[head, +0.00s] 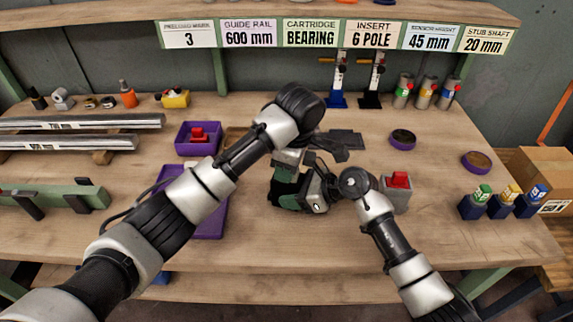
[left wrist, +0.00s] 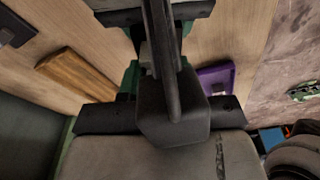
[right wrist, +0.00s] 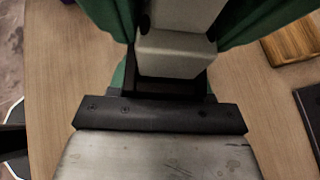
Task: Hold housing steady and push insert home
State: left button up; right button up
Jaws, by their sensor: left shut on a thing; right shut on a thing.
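The green and black housing (head: 287,201) stands near the middle of the bench in the head view, partly covered by both hands. Its green sides fill the top of the right wrist view (right wrist: 250,18). My left gripper (head: 288,163) is over the housing from above, shut on what looks like the insert. The insert is mostly hidden, so I cannot tell how deep it sits. Green parts show behind the fingers in the left wrist view (left wrist: 130,78). My right gripper (head: 312,192) is low at the housing's right side, shut on the housing.
A purple tray (head: 211,222) lies left of the housing, with a purple bin (head: 181,137) behind it. A dark flat plate (head: 343,140) lies behind the hands. A grey block with a red top (head: 397,196) stands close to my right arm. Free bench lies in front.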

pick_arm(q)
jog(key=shift+f, duration=0.35)
jog(key=shift+r, duration=0.1)
jog(key=shift+r, duration=0.4)
jog(key=shift+d, duration=0.1)
dwell(0.6)
jog(key=shift+f, duration=0.55)
dwell(0.7)
jog(key=shift+r, duration=0.15)
jog(key=shift+r, duration=0.4)
jog(key=shift+w, duration=0.1)
dwell(0.5)
jog(key=shift+f, duration=0.45)
dwell(0.9)
